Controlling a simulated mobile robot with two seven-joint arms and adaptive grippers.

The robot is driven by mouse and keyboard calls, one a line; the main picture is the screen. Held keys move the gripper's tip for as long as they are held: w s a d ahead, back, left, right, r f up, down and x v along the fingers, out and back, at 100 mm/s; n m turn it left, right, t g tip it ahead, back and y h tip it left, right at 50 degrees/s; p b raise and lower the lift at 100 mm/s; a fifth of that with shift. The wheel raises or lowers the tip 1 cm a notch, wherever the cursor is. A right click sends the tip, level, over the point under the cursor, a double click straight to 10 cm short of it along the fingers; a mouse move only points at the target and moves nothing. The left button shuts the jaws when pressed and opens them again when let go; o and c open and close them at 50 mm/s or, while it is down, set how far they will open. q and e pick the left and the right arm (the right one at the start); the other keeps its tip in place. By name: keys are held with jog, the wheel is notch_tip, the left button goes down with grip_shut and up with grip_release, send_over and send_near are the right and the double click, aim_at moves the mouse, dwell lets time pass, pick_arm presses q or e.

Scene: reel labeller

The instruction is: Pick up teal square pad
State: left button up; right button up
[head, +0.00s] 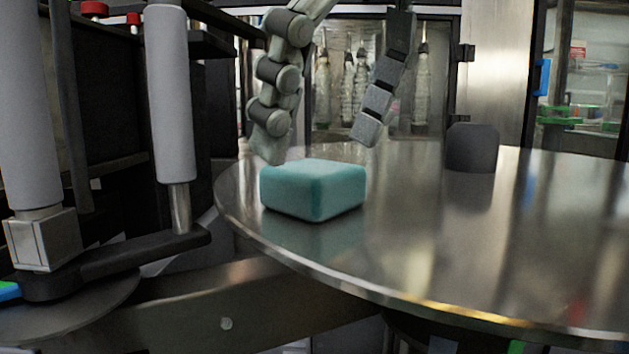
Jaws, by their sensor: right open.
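The teal square pad (313,190) is a thick block with rounded edges. It lies flat on the round metal table (440,240), near the table's left edge. My right gripper (317,146) comes down from above with its two fingers spread wide apart and nothing between them. Its left fingertip appears close to the pad's back left corner; I cannot tell if they touch. Its right fingertip hangs higher, above and behind the pad's right side. My left gripper is not in view.
A dark rounded block (472,147) stands on the table at the back right. Grey rollers (168,95) and a black arm of the machine stand left of the table. The table's middle and front right are clear.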

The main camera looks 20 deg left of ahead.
aim_at(318, 166)
jog(key=x, duration=0.3)
jog(key=shift+w+a+f, duration=0.1)
jog(key=shift+w+f, duration=0.1)
jog(key=shift+w, duration=0.1)
jog(key=c, duration=1.1)
